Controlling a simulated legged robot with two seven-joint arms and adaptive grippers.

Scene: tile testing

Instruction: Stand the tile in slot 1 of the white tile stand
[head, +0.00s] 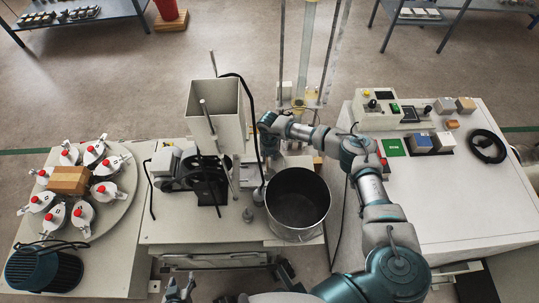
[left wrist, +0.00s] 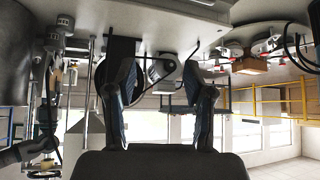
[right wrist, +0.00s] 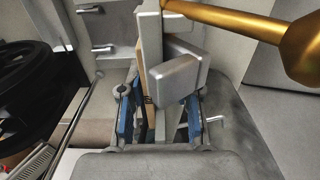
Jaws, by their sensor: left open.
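My right arm reaches over the middle bench in the head view, and the arm hides its fingertips there. In the right wrist view the fingers of my right gripper (right wrist: 161,110) stand apart. A tan upright strip (right wrist: 149,92) and a grey block (right wrist: 180,78) show between or just beyond them; I cannot tell whether the pads touch either. I cannot tell which piece is the tile, and the white tile stand and slot 1 are not clearly visible. My left gripper (head: 180,290) is low at the front edge; the left wrist view shows its fingers (left wrist: 159,80) open and empty.
A large metal pot (head: 297,203) and a tall square hopper (head: 215,112) crowd the middle bench. A gold rod (right wrist: 240,25) lies close to my right gripper. A turntable with white jugs (head: 75,190) is at left; the right bench (head: 440,200) has free room in front.

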